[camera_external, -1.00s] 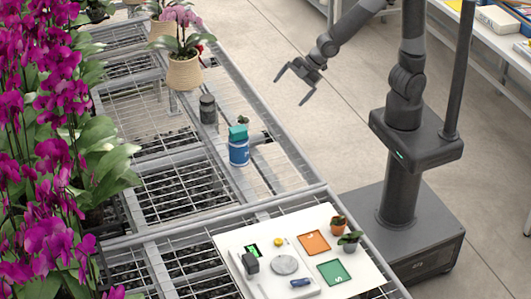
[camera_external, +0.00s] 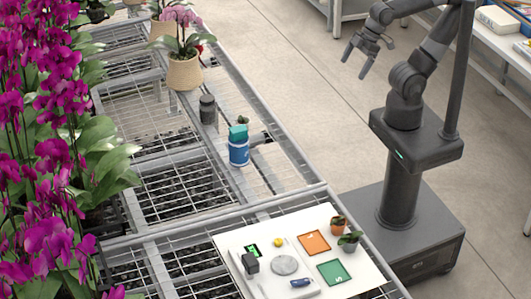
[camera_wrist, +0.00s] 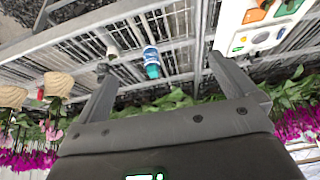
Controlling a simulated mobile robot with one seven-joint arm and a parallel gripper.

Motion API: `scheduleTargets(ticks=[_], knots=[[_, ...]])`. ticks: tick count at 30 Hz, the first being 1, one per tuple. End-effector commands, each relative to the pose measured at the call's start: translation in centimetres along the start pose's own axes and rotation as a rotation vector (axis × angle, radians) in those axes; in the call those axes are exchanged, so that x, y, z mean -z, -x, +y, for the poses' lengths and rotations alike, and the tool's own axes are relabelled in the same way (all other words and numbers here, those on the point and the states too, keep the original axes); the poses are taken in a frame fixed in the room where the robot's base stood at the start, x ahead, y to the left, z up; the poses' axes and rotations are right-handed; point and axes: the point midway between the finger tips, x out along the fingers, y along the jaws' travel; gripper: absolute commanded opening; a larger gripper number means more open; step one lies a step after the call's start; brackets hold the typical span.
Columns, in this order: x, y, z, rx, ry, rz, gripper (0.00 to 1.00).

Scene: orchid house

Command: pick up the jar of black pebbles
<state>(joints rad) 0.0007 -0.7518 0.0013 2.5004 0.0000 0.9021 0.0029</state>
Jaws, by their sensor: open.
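A dark grey jar (camera_external: 207,110), which looks like the jar of black pebbles, stands upright on the mesh bench, behind a blue tub. Its contents are too small to make out. In the wrist view I cannot tell clearly which small shape near the blue tub is the jar. My gripper (camera_external: 354,65) is open and empty. It hangs in the air to the right of the bench, over the floor side, well apart from the jar. Its two spread fingers also show in the wrist view (camera_wrist: 160,66).
The blue tub (camera_external: 239,152) with a green top stands near the jar. A basket with a pink orchid (camera_external: 184,72) is behind it. A white board (camera_external: 305,250) with cards and small pots lies at the front. Purple orchids (camera_external: 45,150) crowd the left. The floor (camera_external: 300,60) beside the bench is clear.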

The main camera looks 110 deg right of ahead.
Motion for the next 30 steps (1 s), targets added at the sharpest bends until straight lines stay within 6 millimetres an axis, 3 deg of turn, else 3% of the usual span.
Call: scheduleTargets(ticks=[5,14,17,22,30], knots=[[0.0,0.0,0.0,0.000,0.001,0.000,0.88],[0.8,-0.1,0.2,-0.004,-0.002,-0.002,0.88],[2.5,-0.5,0.7,-0.014,-0.012,-0.009,0.88],[7.2,-1.9,2.4,-0.039,-0.038,-0.022,0.88],[14.6,-5.9,6.6,-0.074,-0.082,-0.043,0.88]])
